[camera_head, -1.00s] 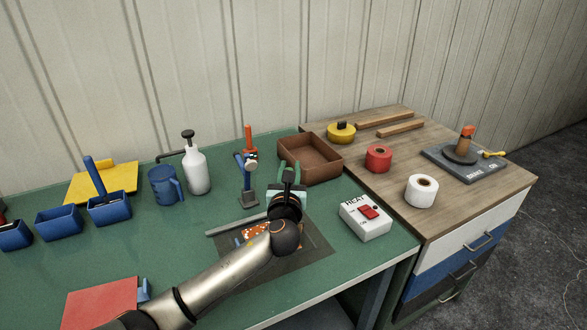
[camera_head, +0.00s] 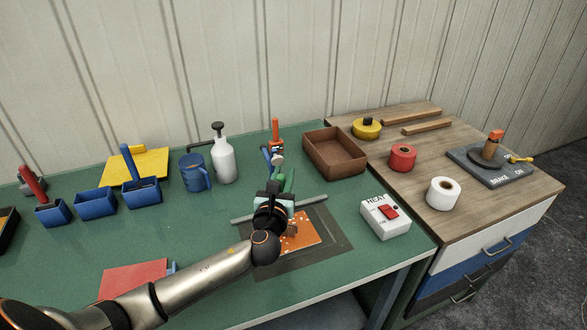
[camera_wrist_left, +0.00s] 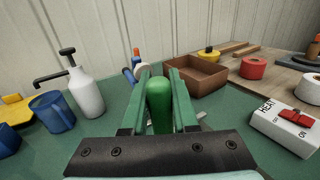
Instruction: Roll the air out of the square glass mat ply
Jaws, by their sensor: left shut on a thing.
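The square ply (camera_head: 305,232) is orange with pale flecks and lies on a dark sheet (camera_head: 334,240) on the green bench in the head view. My left gripper (camera_head: 284,182) is over the far left part of the sheet and hides part of the ply. In the left wrist view, its green fingers (camera_wrist_left: 157,88) are shut on a rounded green handle (camera_wrist_left: 160,108). The tool's working end is mostly hidden, so I cannot tell whether it touches the ply. My right gripper is not in view.
A grey bar (camera_head: 313,200) lies along the sheet's far edge. A blue-handled tool (camera_head: 268,155) stands behind my gripper. The HEAT box (camera_head: 385,217) is to the right, the brown tray (camera_head: 336,151) behind it. A red sheet (camera_head: 133,278) lies front left.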

